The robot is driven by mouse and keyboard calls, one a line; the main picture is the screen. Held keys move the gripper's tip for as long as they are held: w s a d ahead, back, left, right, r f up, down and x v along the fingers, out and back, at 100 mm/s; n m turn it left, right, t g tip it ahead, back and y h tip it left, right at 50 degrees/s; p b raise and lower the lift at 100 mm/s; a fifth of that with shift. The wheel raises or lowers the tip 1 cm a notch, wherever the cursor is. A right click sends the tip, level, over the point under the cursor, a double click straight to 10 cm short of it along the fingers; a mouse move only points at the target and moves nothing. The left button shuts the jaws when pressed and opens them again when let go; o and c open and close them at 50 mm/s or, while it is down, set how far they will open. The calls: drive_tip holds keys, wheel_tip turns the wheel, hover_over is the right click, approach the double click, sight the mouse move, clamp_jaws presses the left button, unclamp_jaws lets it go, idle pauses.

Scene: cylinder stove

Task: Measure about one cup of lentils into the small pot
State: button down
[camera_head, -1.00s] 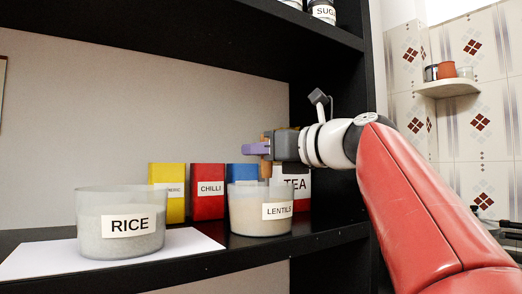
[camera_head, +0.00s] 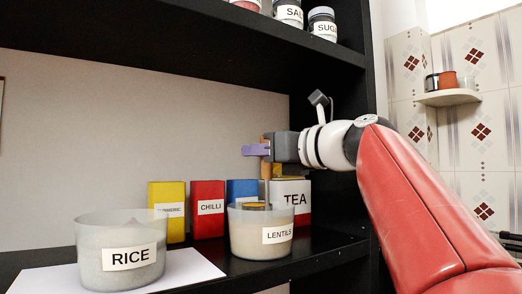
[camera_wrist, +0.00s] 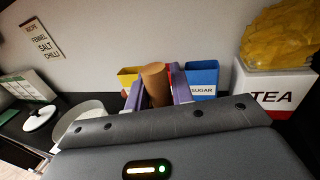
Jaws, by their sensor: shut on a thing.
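The lentils container (camera_head: 243,240) is a clear round tub with a LENTILS label, standing on the dark shelf in the head view. My gripper (camera_head: 257,150) is above it, its purple fingers shut on a brown upright handle (camera_head: 266,168). The handle also shows between the fingers in the wrist view (camera_wrist: 155,82). Below the handle, a brownish piece shows at the tub's rim; I cannot tell whether it is inside or above the tub, or what it holds. I do not make out the small pot.
A rice tub (camera_head: 92,262) stands on a white sheet (camera_head: 205,262) at left. Turmeric (camera_head: 166,228), chilli (camera_head: 208,224) and blue sugar (camera_wrist: 203,76) boxes and a tea box (camera_head: 303,216) stand behind the lentils. An upper shelf (camera_head: 200,45) with jars hangs above my gripper.

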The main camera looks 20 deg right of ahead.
drive_tip(key=shift+r+p, duration=1.6)
drive_tip(key=shift+r, duration=2.15)
